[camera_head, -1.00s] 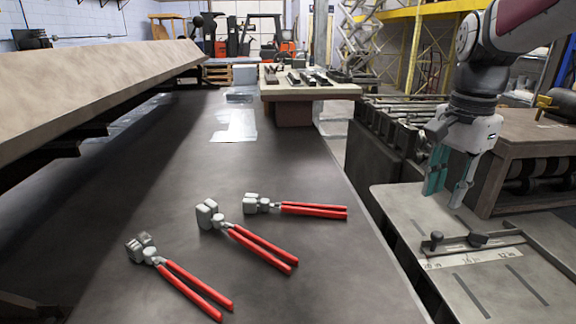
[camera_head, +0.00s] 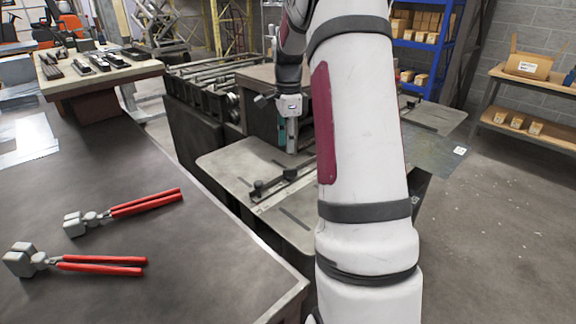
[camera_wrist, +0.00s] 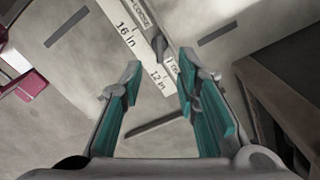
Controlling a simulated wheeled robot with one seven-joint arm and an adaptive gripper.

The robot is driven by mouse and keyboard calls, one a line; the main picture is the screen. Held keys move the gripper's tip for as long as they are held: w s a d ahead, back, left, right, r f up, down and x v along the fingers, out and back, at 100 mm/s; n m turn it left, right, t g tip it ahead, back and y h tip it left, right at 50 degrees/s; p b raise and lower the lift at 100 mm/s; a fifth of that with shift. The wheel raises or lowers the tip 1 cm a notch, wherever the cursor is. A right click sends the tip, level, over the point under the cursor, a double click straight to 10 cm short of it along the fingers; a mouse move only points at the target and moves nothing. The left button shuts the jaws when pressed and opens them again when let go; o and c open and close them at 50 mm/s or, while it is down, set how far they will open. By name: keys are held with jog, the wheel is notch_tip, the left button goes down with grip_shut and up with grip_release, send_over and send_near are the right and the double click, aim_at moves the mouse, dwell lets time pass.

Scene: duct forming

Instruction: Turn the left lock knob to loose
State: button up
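A dark lock knob (camera_head: 258,187) stands at the left end of the dark fence bar on the grey machine table (camera_head: 225,164). A second dark knob (camera_head: 290,174) sits further right along the bar. My gripper (camera_head: 288,138) hangs beyond the bar, above the table's back part, apart from both knobs; my own arm hides the right side. In the wrist view my gripper (camera_wrist: 158,75) has its teal fingers spread with nothing between them. A dark knob (camera_wrist: 159,44) shows past the fingertips beside the white scale (camera_wrist: 137,42); I cannot tell which knob it is.
A dark workbench (camera_head: 120,165) at the left holds red-handled pliers (camera_head: 105,265). A roller machine (camera_head: 215,85) stands behind the machine table. A shelf with boxes (camera_head: 530,65) stands at the right. The floor (camera_head: 490,230) there is clear.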

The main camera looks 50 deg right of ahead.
aim_at(290, 174)
notch_tip(290, 174, down, 9)
jog(key=shift+r, duration=0.2)
jog(key=shift+c, duration=0.5)
grip_shut()
